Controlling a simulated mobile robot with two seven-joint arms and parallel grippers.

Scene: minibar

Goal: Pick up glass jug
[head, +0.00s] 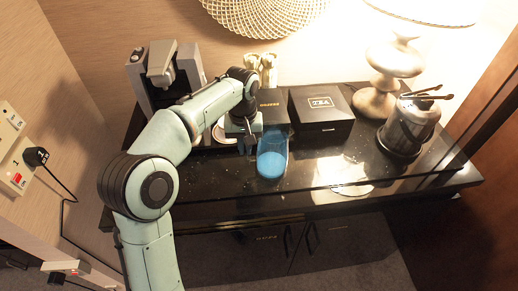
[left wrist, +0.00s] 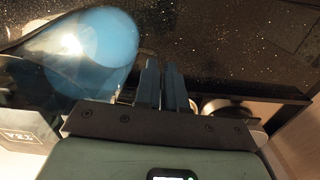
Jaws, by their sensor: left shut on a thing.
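The glass jug (head: 272,157) is clear with a blue tint and stands near the middle of the black counter, in front of the dark boxes. My left gripper (head: 247,147) is at the jug's left side, pointing down. In the left wrist view the jug (left wrist: 95,50) fills the upper left, beside the two dark fingers (left wrist: 161,82). The fingers are close together, shut on the jug at its side; the gripped part is hardly visible between them. I cannot tell whether the jug's base touches the counter. My right gripper is not in view.
A black tea box (head: 320,106) stands behind and right of the jug. A coffee machine (head: 165,75) is at the back left. A metal ice bucket with tongs (head: 408,128) and a lamp (head: 383,85) stand at the right. The counter's front right is mostly clear.

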